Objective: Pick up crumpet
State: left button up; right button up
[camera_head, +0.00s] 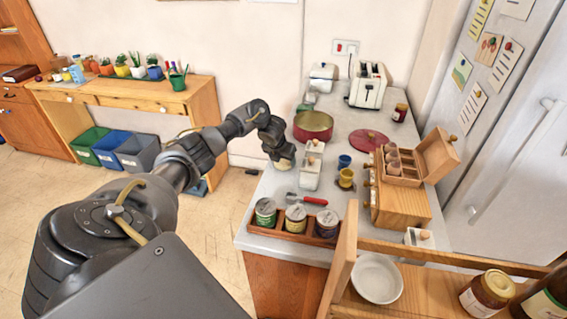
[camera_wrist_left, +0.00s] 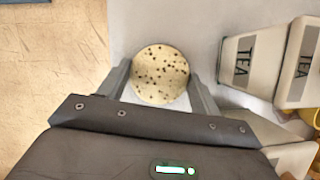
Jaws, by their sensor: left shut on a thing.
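The crumpet (camera_wrist_left: 160,75) is a round, pale disc with brown holes on top. In the left wrist view it sits between the two fingers of my left gripper (camera_wrist_left: 160,92), which is shut on it. In the head view my left gripper (camera_head: 281,155) reaches down at the left edge of the grey counter. A pale part of the crumpet (camera_head: 284,163) shows just below it. I cannot tell whether the crumpet touches the counter. My right gripper is not in view.
White tea canisters (camera_head: 311,168) stand close to the right of the gripper, and a red pot (camera_head: 313,126) stands behind. A wooden rack with several tins (camera_head: 265,212) is at the counter's front. A toaster (camera_head: 368,84) stands at the back. Open floor lies to the left.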

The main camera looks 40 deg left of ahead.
pick_arm(q)
jog(key=shift+r+b, duration=0.45)
jog(key=shift+r, duration=0.1)
jog(key=r, duration=0.2)
jog(key=r+b, duration=0.1)
jog(key=shift+s+a+r, duration=0.15)
jog(key=shift+s+a, duration=0.25)
jog(key=s+a+r, duration=0.6)
jog(key=s+r, duration=0.2)
jog(key=s, duration=0.3)
jog(key=shift+a+r, duration=0.25)
jog(key=shift+r, duration=0.05)
